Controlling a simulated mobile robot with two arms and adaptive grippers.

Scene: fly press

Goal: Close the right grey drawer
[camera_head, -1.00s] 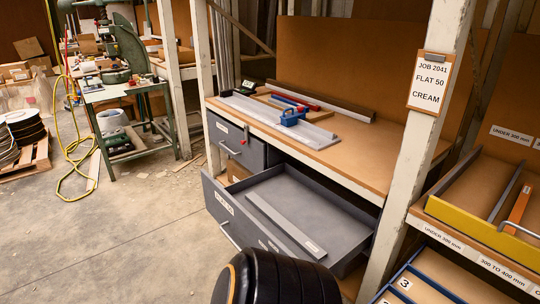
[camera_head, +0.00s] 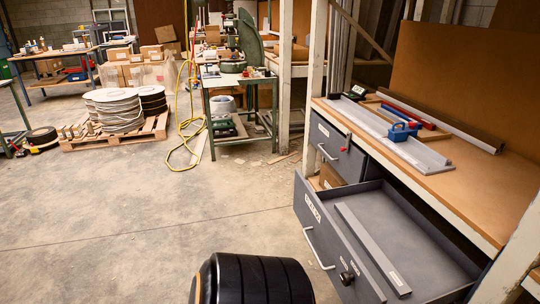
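The right grey drawer (camera_head: 425,238) stands pulled far out from under the wooden workbench at the lower right. Its front panel bears a white label, a long pale handle (camera_head: 318,248) and a dark round knob (camera_head: 347,277). A long grey bar (camera_head: 368,244) with a small label lies inside it. Another grey drawer (camera_head: 343,158), with a handle and a red tag, is to its left and higher; I cannot tell whether it is fully shut. Neither of my grippers is in view. A black ribbed part of mine shows at the bottom centre, left of the open drawer.
On the workbench top (camera_head: 455,185) lie a pale metal strip (camera_head: 385,130), a blue tool (camera_head: 402,130) and a red bar (camera_head: 408,113). A white post (camera_head: 517,255) stands at the lower right. A green stand (camera_head: 238,95) and a pallet (camera_head: 115,138) are farther back.

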